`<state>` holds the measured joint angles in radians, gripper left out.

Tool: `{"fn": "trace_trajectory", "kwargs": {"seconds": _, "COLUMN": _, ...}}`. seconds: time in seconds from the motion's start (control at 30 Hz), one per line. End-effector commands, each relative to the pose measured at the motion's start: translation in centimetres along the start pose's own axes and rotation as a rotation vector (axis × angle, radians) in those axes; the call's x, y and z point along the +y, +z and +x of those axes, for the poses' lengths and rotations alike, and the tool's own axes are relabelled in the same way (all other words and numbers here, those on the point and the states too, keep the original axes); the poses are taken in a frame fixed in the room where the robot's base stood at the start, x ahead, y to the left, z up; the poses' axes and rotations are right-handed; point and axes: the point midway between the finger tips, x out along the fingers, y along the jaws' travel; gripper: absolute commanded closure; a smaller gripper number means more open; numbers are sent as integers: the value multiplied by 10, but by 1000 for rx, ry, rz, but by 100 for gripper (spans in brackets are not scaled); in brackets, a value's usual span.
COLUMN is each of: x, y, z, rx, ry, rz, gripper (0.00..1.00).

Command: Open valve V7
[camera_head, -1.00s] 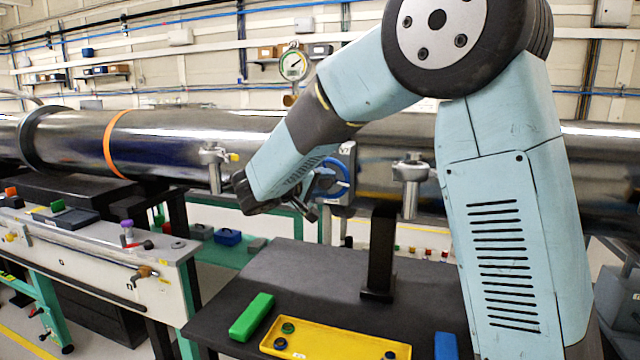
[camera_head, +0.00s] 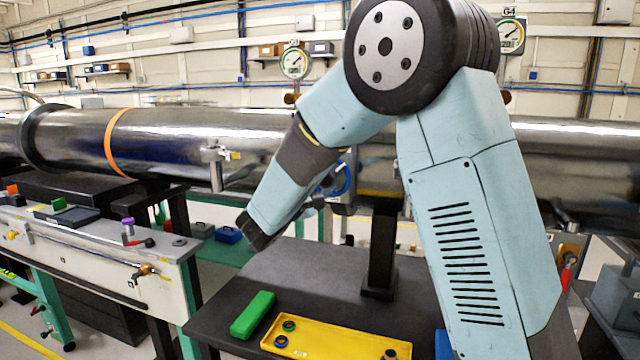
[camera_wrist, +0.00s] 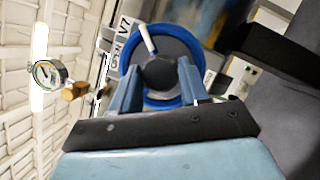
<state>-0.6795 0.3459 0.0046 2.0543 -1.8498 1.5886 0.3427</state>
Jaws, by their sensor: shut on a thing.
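The blue handwheel (camera_wrist: 204,97) of valve V7 shows in the wrist view, with a dark round hub and a white mark at its upper edge. A tag reading V7 (camera_wrist: 126,28) sits just above left of it. My gripper (camera_wrist: 160,78) is at the wheel, one finger on each side of the hub, shut on the handwheel. Part of the rim is hidden behind the fingers. In the head view a piece of the blue wheel (camera_head: 342,181) shows beside my forearm, which hides most of the gripper.
A steel beam pipe (camera_head: 180,135) runs across behind the arm. A round gauge (camera_head: 295,63) stands above it, and a G4 gauge (camera_head: 510,36) is at upper right. A black table (camera_head: 330,265) below holds a green block (camera_head: 253,315) and a yellow tray (camera_head: 330,340).

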Motion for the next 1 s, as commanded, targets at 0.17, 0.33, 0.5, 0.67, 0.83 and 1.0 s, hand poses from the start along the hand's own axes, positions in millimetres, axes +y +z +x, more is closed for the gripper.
{"fn": "trace_trajectory", "kwargs": {"seconds": 0.17, "x": -4, "y": -2, "z": -3, "rx": 8, "ry": 64, "rz": -160, "gripper": 86}}
{"fn": "trace_trajectory", "kwargs": {"seconds": 0.33, "x": -5, "y": -2, "z": -2, "rx": 8, "ry": 126, "rz": -310, "gripper": 86}}
{"fn": "trace_trajectory", "kwargs": {"seconds": 0.5, "x": -6, "y": -1, "z": -2, "rx": 7, "ry": 186, "rz": -454, "gripper": 86}}
{"fn": "trace_trajectory", "kwargs": {"seconds": 0.67, "x": -7, "y": -1, "z": -2, "rx": 8, "ry": 235, "rz": -573, "gripper": 86}}
{"fn": "trace_trajectory", "kwargs": {"seconds": 0.83, "x": -7, "y": 0, "z": -1, "rx": 7, "ry": 277, "rz": -672, "gripper": 86}}
{"fn": "trace_trajectory", "kwargs": {"seconds": 1.0, "x": -7, "y": 0, "z": -1, "rx": 8, "ry": 305, "rz": -740, "gripper": 86}}
